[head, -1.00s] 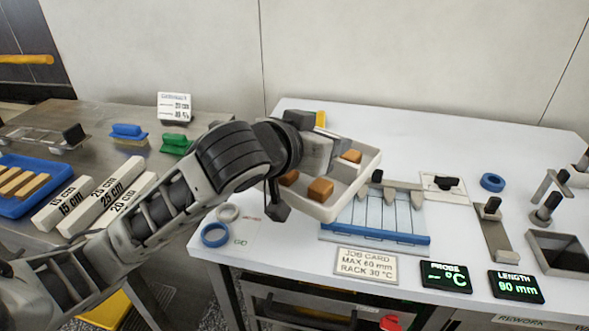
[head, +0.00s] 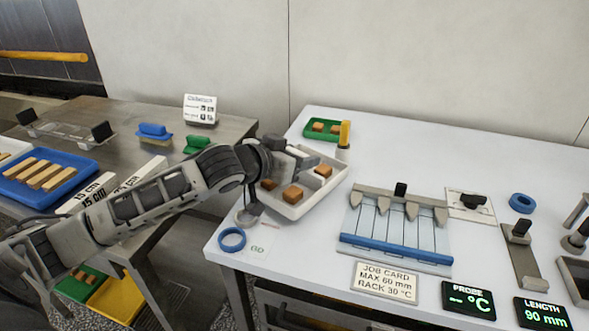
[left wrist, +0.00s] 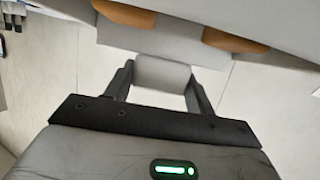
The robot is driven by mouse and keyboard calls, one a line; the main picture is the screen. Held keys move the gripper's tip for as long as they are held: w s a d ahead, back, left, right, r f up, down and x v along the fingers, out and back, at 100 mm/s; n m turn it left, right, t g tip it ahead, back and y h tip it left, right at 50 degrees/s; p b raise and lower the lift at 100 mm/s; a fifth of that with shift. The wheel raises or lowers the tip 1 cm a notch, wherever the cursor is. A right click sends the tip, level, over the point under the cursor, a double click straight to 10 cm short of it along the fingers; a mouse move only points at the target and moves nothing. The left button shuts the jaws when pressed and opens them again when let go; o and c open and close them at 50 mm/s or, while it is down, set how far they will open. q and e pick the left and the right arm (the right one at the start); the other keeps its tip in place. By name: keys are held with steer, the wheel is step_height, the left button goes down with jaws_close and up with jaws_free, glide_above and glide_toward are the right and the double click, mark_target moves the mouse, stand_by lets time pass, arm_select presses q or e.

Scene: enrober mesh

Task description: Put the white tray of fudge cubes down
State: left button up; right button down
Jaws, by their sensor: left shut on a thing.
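The white tray (head: 312,201) of fudge cubes is at the left part of the white table in the head view. Several brown fudge cubes (head: 293,194) show in it. In the left wrist view the tray (left wrist: 185,40) fills the top, with two brown cubes (left wrist: 235,40) cut off by the edge. I cannot tell whether the tray touches the table. My right gripper is not in view.
A green tray (head: 312,135) with brown pieces and a yellow-topped white item (head: 344,138) stand behind the white tray. A blue ring (head: 232,239) lies in front. A blue-edged board with a pronged tool (head: 398,205) is to the right. A steel table (head: 230,130) is at the left.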

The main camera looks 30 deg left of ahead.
arm_select(q)
steer(key=shift+w+a+f, duration=0.1)
steer(key=shift+a+f, duration=0.05)
steer(key=shift+f, duration=0.75)
steer(key=shift+a+f, duration=0.15)
steer(key=shift+f, duration=0.75)
steer(key=o, duration=1.4)
steer(key=shift+f, duration=0.2)
steer(key=shift+c, duration=0.2)
steer(key=shift+r, duration=0.25)
steer(key=shift+s, duration=0.35)
steer(key=v, duration=1.1)
steer(key=shift+s, duration=0.15)
